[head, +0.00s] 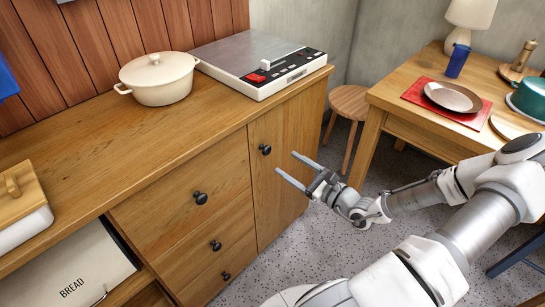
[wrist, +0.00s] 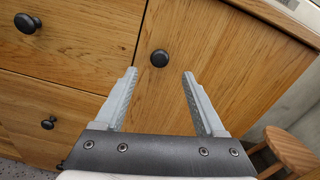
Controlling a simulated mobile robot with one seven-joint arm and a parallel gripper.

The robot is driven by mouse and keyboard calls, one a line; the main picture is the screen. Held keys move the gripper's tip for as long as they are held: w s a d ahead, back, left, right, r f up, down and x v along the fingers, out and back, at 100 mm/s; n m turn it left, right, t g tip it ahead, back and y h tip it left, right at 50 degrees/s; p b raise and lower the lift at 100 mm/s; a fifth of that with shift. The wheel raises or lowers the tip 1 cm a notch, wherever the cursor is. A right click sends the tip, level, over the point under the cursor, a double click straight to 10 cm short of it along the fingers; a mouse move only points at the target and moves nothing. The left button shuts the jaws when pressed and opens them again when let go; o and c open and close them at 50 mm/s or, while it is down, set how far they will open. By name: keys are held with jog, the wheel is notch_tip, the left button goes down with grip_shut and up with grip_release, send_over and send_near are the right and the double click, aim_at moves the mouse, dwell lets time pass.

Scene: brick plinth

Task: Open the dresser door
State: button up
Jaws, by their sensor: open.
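The wooden dresser (head: 100,172) stands along the left and middle of the head view. Its closed door (head: 280,175) is at the right end, with a round black knob (head: 265,149) near the door's upper left edge. My gripper (head: 286,164) is open and empty in front of the door, a little to the right of and below the knob in the head view. In the wrist view, the door (wrist: 225,60) fills the middle, and the knob (wrist: 159,58) shows ahead of and between the open fingertips (wrist: 159,72), apart from them.
Drawers with black knobs (head: 200,198) are left of the door. A white pot (head: 160,78) and a grey-topped device (head: 260,62) stand on the dresser. A round stool (head: 350,102) and a wooden table (head: 400,85) are to the right. Speckled floor (head: 310,250) lies below.

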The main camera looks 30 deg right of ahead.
aim_at(268, 151)
jog(key=b+x, duration=0.1)
jog(key=x, duration=0.6)
jog(key=shift+w, duration=0.1)
grip_shut()
dwell(1.2)
